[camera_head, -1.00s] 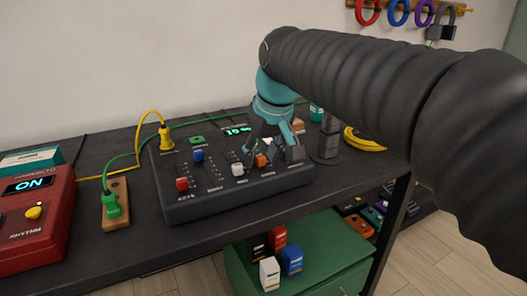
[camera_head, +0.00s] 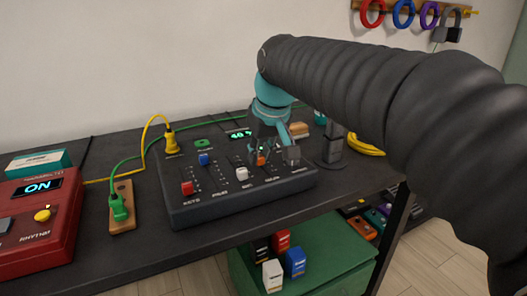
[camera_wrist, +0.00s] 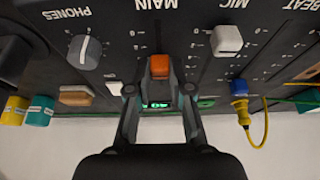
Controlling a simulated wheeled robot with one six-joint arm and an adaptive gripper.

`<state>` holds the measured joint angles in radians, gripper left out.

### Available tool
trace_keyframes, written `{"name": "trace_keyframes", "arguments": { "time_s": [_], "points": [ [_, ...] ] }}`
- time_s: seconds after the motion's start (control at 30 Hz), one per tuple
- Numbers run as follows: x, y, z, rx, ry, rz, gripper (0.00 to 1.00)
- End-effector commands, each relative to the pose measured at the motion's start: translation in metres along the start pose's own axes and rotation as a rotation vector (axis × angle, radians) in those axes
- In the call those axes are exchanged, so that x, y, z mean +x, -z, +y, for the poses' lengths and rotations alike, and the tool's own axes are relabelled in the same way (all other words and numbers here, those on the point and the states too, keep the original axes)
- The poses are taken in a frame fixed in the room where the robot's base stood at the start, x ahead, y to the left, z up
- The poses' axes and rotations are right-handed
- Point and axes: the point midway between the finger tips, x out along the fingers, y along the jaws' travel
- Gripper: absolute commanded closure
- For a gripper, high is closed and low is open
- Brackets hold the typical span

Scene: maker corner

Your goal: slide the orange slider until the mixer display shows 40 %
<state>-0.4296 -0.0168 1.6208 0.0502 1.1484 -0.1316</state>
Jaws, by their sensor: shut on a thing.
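The orange slider (camera_head: 261,160) stands on the dark mixer (camera_head: 190,215), in the column marked MAIN in the wrist view. There its orange cap (camera_wrist: 159,66) shows between the fingers of my gripper (camera_wrist: 160,84), which is shut on it. In the head view my gripper (camera_head: 263,154) comes down over the cap from the back and partly hides it. The mixer display (camera_head: 240,134) glows green and reads 40 %. It also shows in the wrist view (camera_wrist: 159,105), upside down between the fingers.
Beside the orange slider stand a white slider (camera_head: 241,174), a blue slider (camera_head: 204,159) and a red slider (camera_head: 187,188). A grey PHONES knob (camera_wrist: 85,51) is on the mixer's other side. A yellow plug (camera_head: 170,143) stands at the back left; a red box (camera_head: 60,245) is far left.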

Motion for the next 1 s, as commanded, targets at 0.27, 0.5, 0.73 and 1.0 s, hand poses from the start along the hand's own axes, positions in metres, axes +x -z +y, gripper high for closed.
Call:
{"name": "trace_keyframes", "arguments": {
  "time_s": [0.27,0.5,0.73,1.0],
  "points": [
    [0.0,0.0,0.0,0.0,0.0,0.001,0.54],
    [-0.001,0.0,0.0,0.0,0.0,0.001,0.54],
    [-0.026,0.001,0.0,0.0,0.0,0.004,0.54],
    [-0.08,0.001,0.0,0.0,0.0,0.004,0.54]
  ]
}}
